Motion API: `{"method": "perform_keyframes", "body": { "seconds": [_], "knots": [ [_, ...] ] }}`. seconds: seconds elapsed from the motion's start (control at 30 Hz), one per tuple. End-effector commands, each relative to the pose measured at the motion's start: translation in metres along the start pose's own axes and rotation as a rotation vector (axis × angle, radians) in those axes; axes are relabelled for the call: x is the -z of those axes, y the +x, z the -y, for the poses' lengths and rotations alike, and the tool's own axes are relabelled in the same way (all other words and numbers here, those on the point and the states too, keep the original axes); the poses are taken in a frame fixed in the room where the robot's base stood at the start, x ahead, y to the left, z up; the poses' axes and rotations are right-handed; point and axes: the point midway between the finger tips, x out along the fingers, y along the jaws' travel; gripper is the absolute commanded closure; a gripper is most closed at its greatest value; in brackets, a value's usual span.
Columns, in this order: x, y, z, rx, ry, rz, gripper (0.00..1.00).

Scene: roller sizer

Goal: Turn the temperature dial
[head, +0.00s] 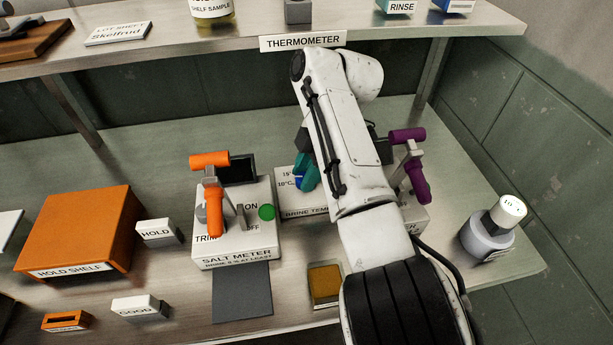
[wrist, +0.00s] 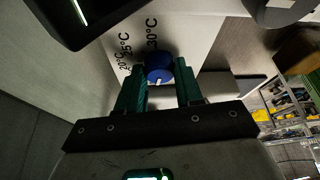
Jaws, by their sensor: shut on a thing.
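The blue temperature dial (wrist: 158,68) is on the white front of the BRINE TEMP box (head: 300,205). Black marks reading 20°C, 25°C and 30°C are printed around it in the wrist view, and a pale pointer line shows on the knob. My gripper (wrist: 160,84) has its teal fingers on either side of the dial, shut on it. In the head view the gripper (head: 304,178) is at the box, with a bit of blue dial showing beside the fingers. My arm hides the right part of the box.
The SALT METER box (head: 232,250) with an orange-handled lever (head: 213,200) stands left of the BRINE TEMP box. A purple-handled lever (head: 410,150) is right of my arm. A shelf labelled THERMOMETER (head: 303,41) is behind. A round grey device (head: 487,235) is at the right edge.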

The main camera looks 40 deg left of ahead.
Motion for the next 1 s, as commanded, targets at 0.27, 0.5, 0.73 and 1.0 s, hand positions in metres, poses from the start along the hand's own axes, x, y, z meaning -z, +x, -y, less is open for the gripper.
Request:
{"method": "perform_keyframes", "body": {
  "seconds": [0.27, 0.5, 0.73, 1.0],
  "knots": [
    [-0.0002, -0.0002, -0.0001, 0.005, -0.011, 0.001, 0.95],
    [-0.0002, -0.0002, -0.0001, 0.004, -0.010, 0.001, 0.61],
    [-0.0001, -0.0001, -0.0001, 0.004, -0.010, 0.001, 0.40],
    [0.0000, 0.0000, -0.0001, 0.005, -0.010, 0.000, 0.40]
  ]
}}
